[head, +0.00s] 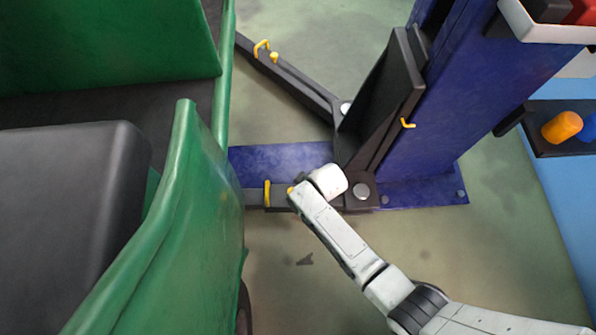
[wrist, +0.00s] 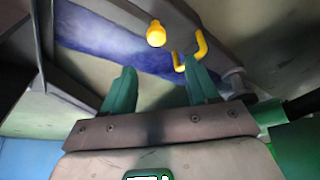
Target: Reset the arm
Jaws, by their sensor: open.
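My gripper (wrist: 159,80) shows in the wrist view as two green fingers spread apart with nothing between them. In the head view my white arm comes in from the lower right and ends over the near lift arm (head: 254,197); the fingers cannot be made out there. A yellow handle (head: 267,194) stands on that lift arm, just left of my arm's end. In the wrist view a yellow knob (wrist: 156,34) and a bent yellow handle (wrist: 199,47) lie just beyond the fingertips, apart from them as far as I can tell.
The green rickshaw (head: 206,215) with its dark seat (head: 65,200) fills the left. The blue lift post (head: 440,110) stands right of centre. The far lift arm (head: 300,88) reaches back left. A tray (head: 550,148) with an orange knob is at right. Floor is clear at lower middle.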

